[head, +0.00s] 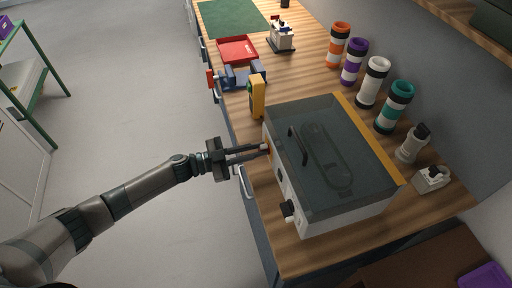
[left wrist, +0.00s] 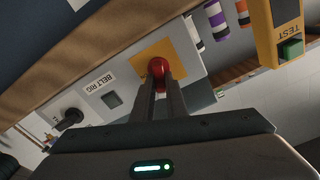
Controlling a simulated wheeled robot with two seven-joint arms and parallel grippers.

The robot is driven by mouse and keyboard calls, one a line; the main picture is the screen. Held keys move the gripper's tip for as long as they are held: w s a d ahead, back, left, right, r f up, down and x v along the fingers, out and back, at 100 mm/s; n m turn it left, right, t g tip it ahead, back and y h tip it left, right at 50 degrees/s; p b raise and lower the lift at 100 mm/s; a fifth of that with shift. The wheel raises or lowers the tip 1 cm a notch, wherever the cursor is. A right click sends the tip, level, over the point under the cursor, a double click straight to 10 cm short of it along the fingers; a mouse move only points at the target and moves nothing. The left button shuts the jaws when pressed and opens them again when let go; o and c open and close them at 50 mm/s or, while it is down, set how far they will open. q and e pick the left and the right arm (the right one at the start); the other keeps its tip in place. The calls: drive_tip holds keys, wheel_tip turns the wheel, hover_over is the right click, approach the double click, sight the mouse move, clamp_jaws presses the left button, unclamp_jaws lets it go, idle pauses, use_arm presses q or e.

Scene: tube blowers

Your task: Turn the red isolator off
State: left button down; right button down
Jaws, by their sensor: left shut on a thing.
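The red isolator (left wrist: 157,68) is a red knob on a yellow plate (left wrist: 178,48) on the front panel of a box labelled BELT RIG. My left gripper (left wrist: 161,84) has both fingers closed in on the red knob, one on each side. In the head view, the left gripper (head: 266,149) reaches in from the left to the front of the belt rig (head: 345,215), and its fingertips hide most of the knob. My right gripper is in neither view.
A black knob (head: 288,209) sticks out of the rig's front, with a handle (head: 298,146) on its dark clear lid. A yellow tester (head: 257,96) stands close beyond the gripper. Several banded tubes (head: 372,82) line the back.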

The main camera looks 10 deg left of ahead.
use_arm(q)
drive_tip(key=n, duration=0.2)
drive_tip(key=n+p, duration=0.1)
drive_tip(key=n, duration=0.1)
drive_tip(key=shift+w+a, duration=0.1)
drive_tip(key=shift+w, duration=0.15)
drive_tip(key=shift+n, duration=0.3)
drive_tip(key=c, duration=1.8)
unclamp_jaws()
drive_tip(key=shift+o, duration=0.2)
drive_tip(key=shift+a, duration=0.1)
